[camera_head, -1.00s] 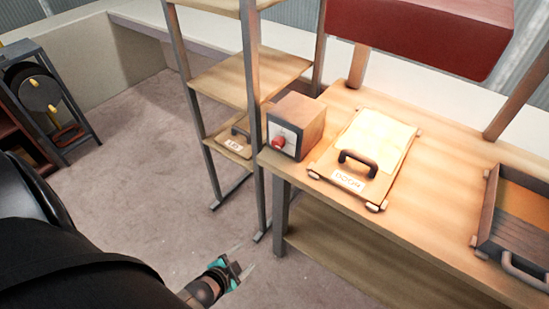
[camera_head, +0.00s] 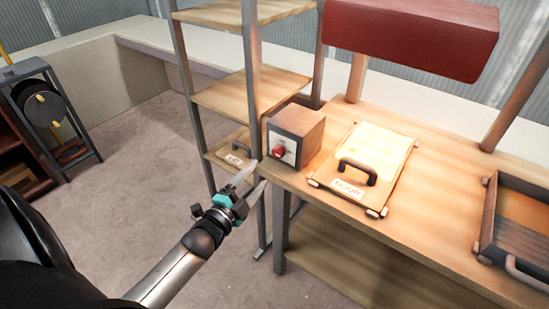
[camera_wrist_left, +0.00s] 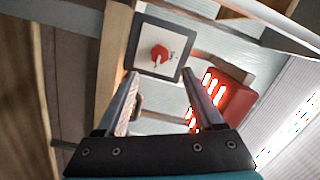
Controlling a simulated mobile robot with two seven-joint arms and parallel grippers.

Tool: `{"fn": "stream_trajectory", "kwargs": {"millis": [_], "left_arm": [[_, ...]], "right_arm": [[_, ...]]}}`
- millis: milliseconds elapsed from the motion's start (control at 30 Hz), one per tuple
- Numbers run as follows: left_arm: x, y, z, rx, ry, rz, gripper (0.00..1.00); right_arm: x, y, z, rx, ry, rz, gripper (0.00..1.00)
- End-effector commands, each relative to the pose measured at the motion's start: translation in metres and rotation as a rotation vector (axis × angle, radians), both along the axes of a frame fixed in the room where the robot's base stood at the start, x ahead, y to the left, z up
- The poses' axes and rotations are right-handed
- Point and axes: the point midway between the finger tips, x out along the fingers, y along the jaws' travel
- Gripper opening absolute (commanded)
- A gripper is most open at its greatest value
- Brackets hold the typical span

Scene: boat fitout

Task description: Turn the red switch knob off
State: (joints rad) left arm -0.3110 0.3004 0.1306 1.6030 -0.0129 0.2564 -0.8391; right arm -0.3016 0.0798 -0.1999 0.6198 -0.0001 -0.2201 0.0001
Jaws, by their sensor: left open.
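The red switch knob (camera_head: 279,151) sits on the pale front plate of a wooden box (camera_head: 300,128) at the left end of the workbench. In the left wrist view the knob (camera_wrist_left: 159,55) is on its dark-framed square plate (camera_wrist_left: 158,38), beyond and between the fingertips. My left gripper (camera_head: 250,178) is open and empty, left of and below the box, apart from the knob. Its two fingers also show in the left wrist view (camera_wrist_left: 162,82). My right gripper is not in view.
A shelf post (camera_head: 252,85) stands close beside the box and my left gripper. A board with a black handle (camera_head: 357,171) lies on the workbench (camera_head: 420,235), right of the box. A tray (camera_head: 487,215) is farther right. A red cabinet (camera_head: 410,35) hangs above.

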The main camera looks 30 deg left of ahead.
Motion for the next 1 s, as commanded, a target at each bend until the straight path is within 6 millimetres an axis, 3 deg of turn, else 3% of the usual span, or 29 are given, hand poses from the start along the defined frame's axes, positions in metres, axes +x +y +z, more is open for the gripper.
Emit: {"fn": "stream_trajectory", "kwargs": {"millis": [500, 700, 1000], "left_arm": [[0.08, 0.003, -0.001, 0.001, 0.0, 0.0, 0.69], [0.094, 0.003, -0.001, 0.0, 0.002, 0.0, 0.69], [0.097, 0.003, -0.001, 0.0, 0.002, 0.0, 0.69]], "right_arm": [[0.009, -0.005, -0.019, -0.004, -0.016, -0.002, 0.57], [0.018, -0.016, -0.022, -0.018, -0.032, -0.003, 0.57], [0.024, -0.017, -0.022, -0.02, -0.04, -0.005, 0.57]]}}
